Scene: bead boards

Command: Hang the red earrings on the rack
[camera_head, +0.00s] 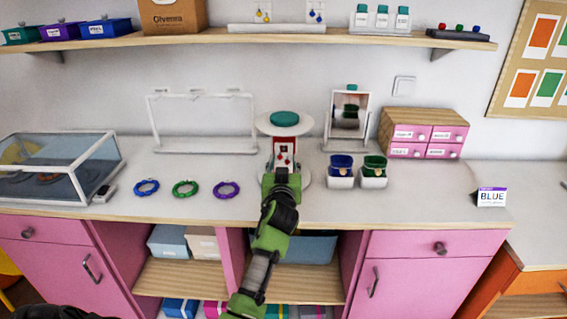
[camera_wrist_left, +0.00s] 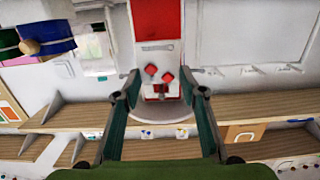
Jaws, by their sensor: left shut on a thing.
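The red earrings (camera_head: 284,152) hang on a small white card in front of the round-topped stand (camera_head: 301,128). In the left wrist view the two red earrings (camera_wrist_left: 168,77) lie between the fingertips. My left gripper (camera_head: 283,172) is shut on the earring card; the left wrist view shows its fingers (camera_wrist_left: 161,82) on both sides of it. Whether the card still touches the stand, I cannot tell. The white rack (camera_head: 205,151), a frame with small hooks on its top bar, stands empty to the left.
Three bracelets (camera_head: 185,188) lie in front of the rack. A glass case (camera_head: 60,165) is at the left. A mirror (camera_head: 347,118), two jewellery cups (camera_head: 342,180) and a pink drawer box (camera_head: 424,133) stand to the right. A shelf (camera_head: 225,36) runs above.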

